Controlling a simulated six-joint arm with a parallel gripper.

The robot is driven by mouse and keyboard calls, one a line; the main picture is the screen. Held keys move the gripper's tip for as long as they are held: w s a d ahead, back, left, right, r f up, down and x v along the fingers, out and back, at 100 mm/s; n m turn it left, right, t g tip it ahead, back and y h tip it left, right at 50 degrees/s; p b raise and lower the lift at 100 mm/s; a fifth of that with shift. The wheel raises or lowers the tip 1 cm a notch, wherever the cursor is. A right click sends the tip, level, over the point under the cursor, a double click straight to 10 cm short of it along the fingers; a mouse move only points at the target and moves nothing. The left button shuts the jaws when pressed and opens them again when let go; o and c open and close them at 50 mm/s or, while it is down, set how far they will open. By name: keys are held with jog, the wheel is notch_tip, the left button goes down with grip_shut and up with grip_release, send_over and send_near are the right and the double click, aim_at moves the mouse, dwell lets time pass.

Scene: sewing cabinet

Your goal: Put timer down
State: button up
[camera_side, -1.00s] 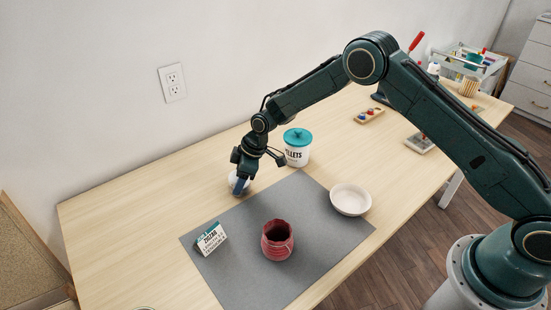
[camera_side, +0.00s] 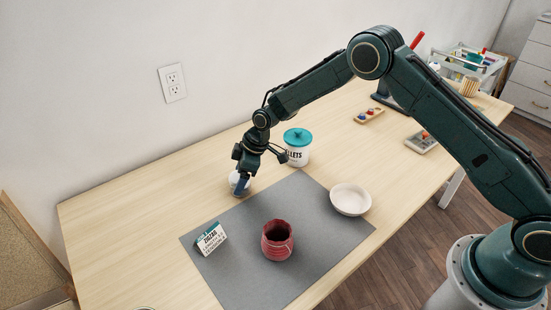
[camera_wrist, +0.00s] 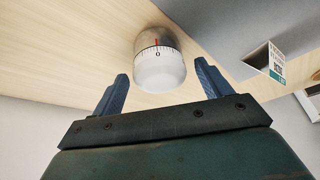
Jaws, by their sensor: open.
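The timer (camera_wrist: 160,66) is a white round body with a dial scale and a red mark. It stands on the bare wood of the table just beyond the grey mat's edge. In the side view the timer (camera_side: 236,181) shows partly, behind my gripper (camera_side: 242,187). In the wrist view my gripper (camera_wrist: 162,88) is open, with one blue finger on each side.
A white jar with a teal lid (camera_side: 297,147) stands close to the right of my gripper.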

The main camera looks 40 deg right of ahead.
jog(key=v, duration=1)
jog(key=shift+r, duration=0.4)
jog(key=shift+d+r, duration=0.1)
jog(key=s+d+r+m+t+h, duration=0.15)
jog(key=s+d+r, duration=0.25)
jog(key=s+r, duration=0.5)
jog(key=s+d+r+m+h, duration=0.1)
jog(key=s+d+r+m, duration=0.2)
jog(key=s+r, duration=0.6)
jog(key=s+d+r+m, duration=0.2)
jog(key=s+d+m, duration=0.1)
jog(key=s, duration=0.7)
jog(key=s+d+r+m+t+h, duration=0.1)
jog(key=s+d+m, duration=0.2)
jog(key=s, duration=0.8)
jog(key=shift+r, duration=0.4)
